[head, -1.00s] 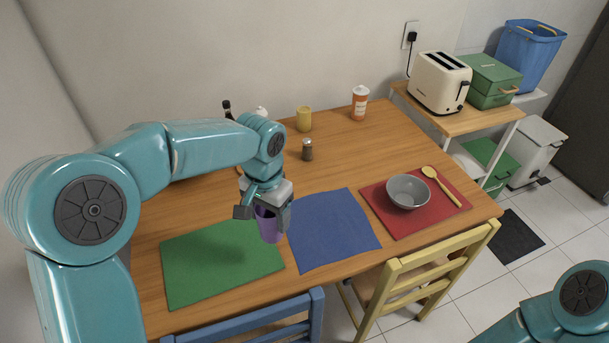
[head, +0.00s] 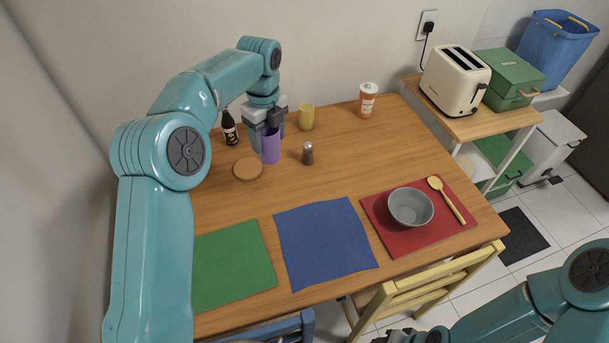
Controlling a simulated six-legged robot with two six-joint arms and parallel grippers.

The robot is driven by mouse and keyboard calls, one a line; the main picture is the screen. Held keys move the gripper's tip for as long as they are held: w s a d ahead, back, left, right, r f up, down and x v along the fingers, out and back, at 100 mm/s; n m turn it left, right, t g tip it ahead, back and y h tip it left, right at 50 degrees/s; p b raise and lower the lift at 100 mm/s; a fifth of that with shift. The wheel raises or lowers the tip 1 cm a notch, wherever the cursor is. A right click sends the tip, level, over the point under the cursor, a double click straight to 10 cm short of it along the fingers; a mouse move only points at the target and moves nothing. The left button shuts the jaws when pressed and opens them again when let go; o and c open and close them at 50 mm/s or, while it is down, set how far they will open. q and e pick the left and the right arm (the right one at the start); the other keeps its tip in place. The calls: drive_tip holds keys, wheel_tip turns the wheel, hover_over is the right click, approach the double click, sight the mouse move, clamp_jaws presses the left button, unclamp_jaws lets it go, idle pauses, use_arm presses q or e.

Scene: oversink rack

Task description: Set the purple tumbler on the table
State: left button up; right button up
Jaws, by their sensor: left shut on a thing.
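The purple tumbler (head: 271,147) is upright in my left gripper (head: 268,126), at the back left of the wooden table (head: 330,180). The gripper is shut on it from above. The tumbler's base is at or just above the tabletop; I cannot tell whether it touches. My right arm comes in at the bottom right, and dark parts of my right gripper (head: 420,336) show at the bottom edge, cut off by the frame.
Near the tumbler are a dark bottle (head: 230,128), a round brown coaster (head: 248,169), a shaker (head: 308,153) and a yellow cup (head: 306,117). An orange-white jar (head: 367,101) stands further right. Green (head: 235,265), blue (head: 325,240) and red (head: 380,235) mats lie in front; a grey bowl (head: 410,206) is on red.

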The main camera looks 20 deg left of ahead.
use_arm(q)
drive_tip(key=shift+w+a+r+m, duration=0.15)
drive_tip(key=shift+w+a+m, duration=0.05)
drive_tip(key=shift+w+m, duration=0.1)
drive_tip(key=shift+w, duration=0.15)
drive_tip(key=p, duration=0.2)
hover_over(276, 199)
wheel_tip(276, 199, down, 15)
wheel_tip(276, 199, down, 5)
drive_tip(key=shift+d, duration=0.1)
use_arm(e)
drive_tip(key=shift+w+r, duration=0.2)
drive_tip(key=shift+r, duration=0.45)
drive_tip(key=shift+w+r, duration=0.15)
drive_tip(key=shift+r, duration=0.45)
drive_tip(key=shift+f, duration=0.1)
